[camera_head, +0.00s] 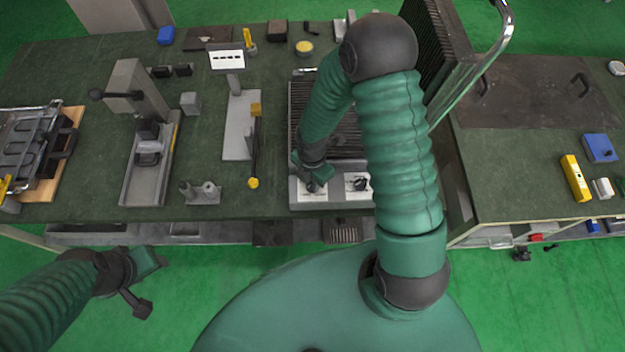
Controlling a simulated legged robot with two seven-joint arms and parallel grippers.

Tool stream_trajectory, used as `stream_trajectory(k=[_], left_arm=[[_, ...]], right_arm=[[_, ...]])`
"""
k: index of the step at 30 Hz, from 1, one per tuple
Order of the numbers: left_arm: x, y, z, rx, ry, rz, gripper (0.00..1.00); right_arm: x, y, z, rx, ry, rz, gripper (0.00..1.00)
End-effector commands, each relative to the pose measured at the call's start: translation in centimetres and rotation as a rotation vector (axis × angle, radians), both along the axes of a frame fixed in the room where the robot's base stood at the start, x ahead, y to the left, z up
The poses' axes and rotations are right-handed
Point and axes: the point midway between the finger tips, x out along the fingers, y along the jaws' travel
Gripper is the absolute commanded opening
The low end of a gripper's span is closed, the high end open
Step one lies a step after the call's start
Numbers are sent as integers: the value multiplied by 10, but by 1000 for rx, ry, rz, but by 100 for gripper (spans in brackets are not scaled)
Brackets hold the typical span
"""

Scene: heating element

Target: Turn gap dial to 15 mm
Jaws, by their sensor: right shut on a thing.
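A machine with a dark ribbed top (345,143) and a pale front panel (336,194) stands at the front edge of the middle bench. A dark dial (360,184) sits on the right part of the panel, uncovered. My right gripper (314,181) reaches down to the left part of the panel and is shut on the dial there. The gripper hides most of that dial. Its scale and setting are too small to read. My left gripper (148,283) is open and empty, low at the left, in front of the bench.
Left of the machine stand a gauge post with a white sign (227,60) and a grey press-like stand (130,85). A clamp fixture (35,150) lies at far left. On the right bench are a yellow block (575,178) and a blue box (600,148).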

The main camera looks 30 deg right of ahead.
Motion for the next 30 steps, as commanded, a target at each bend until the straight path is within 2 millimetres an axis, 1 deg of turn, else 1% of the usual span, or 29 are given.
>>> stream_trajectory(k=[1,18,23,30], left_arm=[[0,0,0,0,0,0,46],[0,0,1,0,0,0,46],[0,0,2,0,0,0,46],[0,0,6,0,0,0,46]], right_arm=[[1,5,0,9,-5,7,0],[3,0,-1,10,-6,-15,0],[3,0,-1,10,-6,-71,0],[4,-1,0,9,-7,-238,0]])
